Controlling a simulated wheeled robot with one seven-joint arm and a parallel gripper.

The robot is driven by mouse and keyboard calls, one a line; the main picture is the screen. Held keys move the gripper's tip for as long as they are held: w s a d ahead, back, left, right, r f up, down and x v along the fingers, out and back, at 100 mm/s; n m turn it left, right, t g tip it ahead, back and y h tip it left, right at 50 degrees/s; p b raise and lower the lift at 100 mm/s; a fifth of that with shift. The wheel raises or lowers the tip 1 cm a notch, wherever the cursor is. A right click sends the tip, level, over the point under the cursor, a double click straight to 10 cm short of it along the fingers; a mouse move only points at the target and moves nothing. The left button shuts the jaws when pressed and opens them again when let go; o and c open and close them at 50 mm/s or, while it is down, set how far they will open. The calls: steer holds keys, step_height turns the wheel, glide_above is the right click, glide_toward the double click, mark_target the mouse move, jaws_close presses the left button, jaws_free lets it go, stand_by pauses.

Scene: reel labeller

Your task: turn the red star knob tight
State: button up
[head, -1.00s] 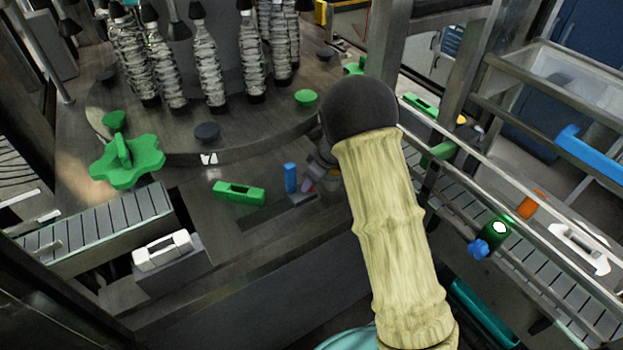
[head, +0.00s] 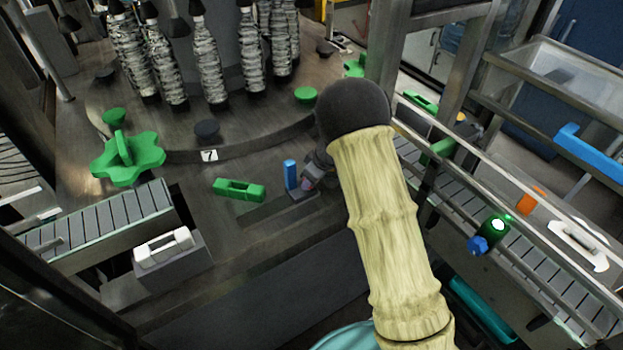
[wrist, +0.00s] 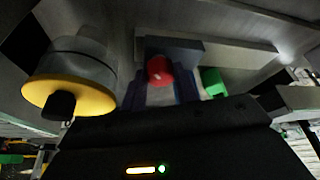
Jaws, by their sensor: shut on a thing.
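The red star knob (wrist: 159,70) shows in the wrist view as a blurred, rounded red shape; its lobes cannot be made out. My gripper (wrist: 160,92) is shut on it, with a dark blue finger on either side. In the head view, my gripper (head: 312,178) is a small dark shape, mostly hidden by my own forearm. It is low beside the blue upright peg (head: 290,175), and the red knob cannot be made out clearly there.
A green block (head: 239,190) lies left of the gripper, with a large green star knob (head: 127,160) farther left. The carousel (head: 235,135) carries wrapped bottles behind. A conveyor with a rail (head: 480,185) runs along the right. A yellow-rimmed cylinder (wrist: 70,85) is close in the wrist view.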

steer(key=shift+f+m+b, duration=0.1)
steer(key=shift+m+b, duration=0.2)
steer(key=shift+b, duration=0.05)
steer(key=shift+s+a+m+t+h+b, duration=0.15)
steer(key=shift+m+t+h+b, duration=0.25)
steer(key=shift+m+b, duration=0.6)
steer(key=m, duration=0.1)
steer(key=m+h+p, duration=0.1)
steer(key=m, duration=0.1)
steer(key=shift+a+r+t, duration=0.1)
steer(key=shift+r+t, duration=0.1)
steer(key=shift+t, duration=0.2)
steer(key=shift+m+h+p, duration=0.3)
steer(key=shift+m+p, duration=0.5)
steer(key=shift+m, duration=0.1)
steer(key=shift+f, duration=0.1)
steer(key=o, duration=1)
steer(key=shift+s, duration=0.1)
steer(key=shift+a, duration=0.15)
